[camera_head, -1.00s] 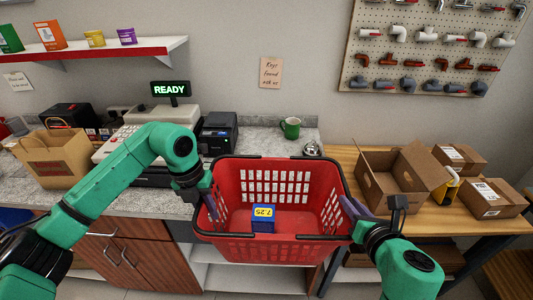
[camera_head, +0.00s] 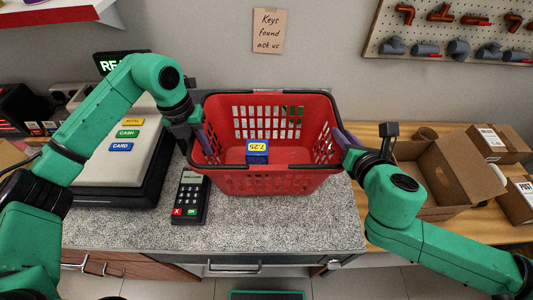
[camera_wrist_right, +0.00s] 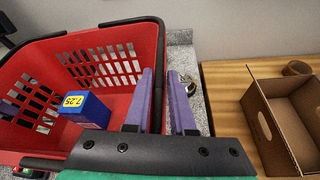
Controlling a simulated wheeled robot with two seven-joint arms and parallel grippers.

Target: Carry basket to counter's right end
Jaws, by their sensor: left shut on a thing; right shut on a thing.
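The red basket (camera_head: 265,182) is upright over the right part of the grey speckled counter (camera_head: 270,228). I cannot tell whether its bottom touches the top. A blue box (camera_head: 257,151) with a yellow 7.25 label lies inside; it also shows in the right wrist view (camera_wrist_right: 88,108). My left gripper (camera_head: 203,140) is shut on the basket's left side wall. My right gripper (camera_head: 343,141) is shut on its right side wall; the right wrist view shows the rim between the purple fingers (camera_wrist_right: 160,100).
A card terminal (camera_head: 190,197) lies just left of the basket, and a cash register (camera_head: 120,150) stands further left. A bell (camera_wrist_right: 187,84) is close beyond my right fingers. An open carton (camera_head: 450,172) stands on the wooden table at right. The counter's front strip is clear.

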